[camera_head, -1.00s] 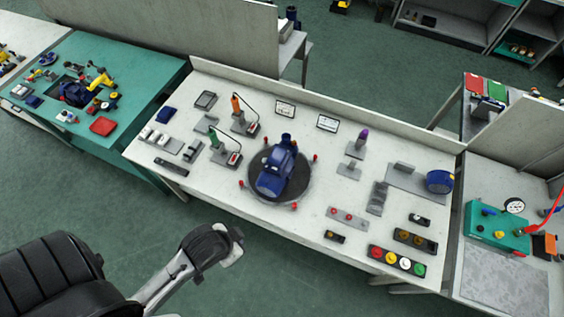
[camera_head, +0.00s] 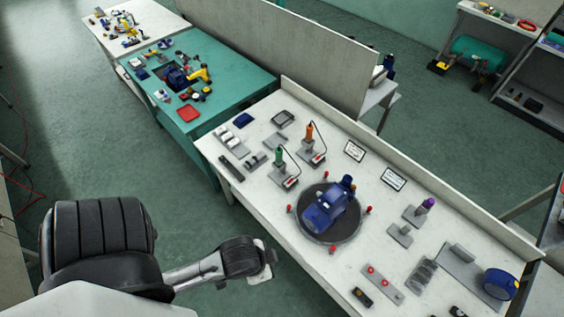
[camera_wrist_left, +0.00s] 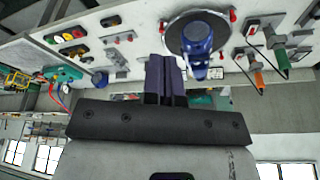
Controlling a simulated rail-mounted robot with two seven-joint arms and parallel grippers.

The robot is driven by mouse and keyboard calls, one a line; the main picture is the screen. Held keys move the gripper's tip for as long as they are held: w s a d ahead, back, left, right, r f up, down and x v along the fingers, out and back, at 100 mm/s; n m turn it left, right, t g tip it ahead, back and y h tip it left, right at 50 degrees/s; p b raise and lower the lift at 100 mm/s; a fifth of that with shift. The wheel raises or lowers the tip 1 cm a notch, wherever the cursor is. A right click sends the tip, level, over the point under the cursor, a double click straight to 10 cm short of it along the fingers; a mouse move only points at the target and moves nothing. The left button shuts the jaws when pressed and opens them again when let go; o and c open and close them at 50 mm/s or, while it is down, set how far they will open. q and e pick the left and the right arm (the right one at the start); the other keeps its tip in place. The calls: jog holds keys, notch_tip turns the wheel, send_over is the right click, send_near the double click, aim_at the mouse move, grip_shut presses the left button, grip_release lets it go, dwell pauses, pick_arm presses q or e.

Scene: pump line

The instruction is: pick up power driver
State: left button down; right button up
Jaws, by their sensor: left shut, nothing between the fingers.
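Several tools could be the power driver, and I cannot tell which one it is. An orange-handled tool (camera_head: 309,131) and a green-handled tool (camera_head: 279,157) stand upright in grey holders with black cords on the white bench. They also show in the left wrist view, orange (camera_wrist_left: 258,78) and green (camera_wrist_left: 281,59). A yellow drill-like tool (camera_head: 201,75) is on the teal bench. My left gripper (camera_wrist_left: 166,62) is shut and empty, apart from these tools. My left arm shows low in the head view, in front of the white bench. My right gripper is not in view.
A blue pump (camera_head: 328,207) sits on a round dark turntable (camera_head: 312,230) with red knobs around it. A purple-topped tool (camera_head: 427,204) stands to its right. Low panels back the white bench (camera_head: 262,205). The green floor left of it is open.

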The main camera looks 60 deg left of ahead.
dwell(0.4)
pick_arm(q)
jog(key=c, duration=1.6)
grip_release()
jog(key=o, duration=0.9)
jog(key=shift+o, duration=0.2)
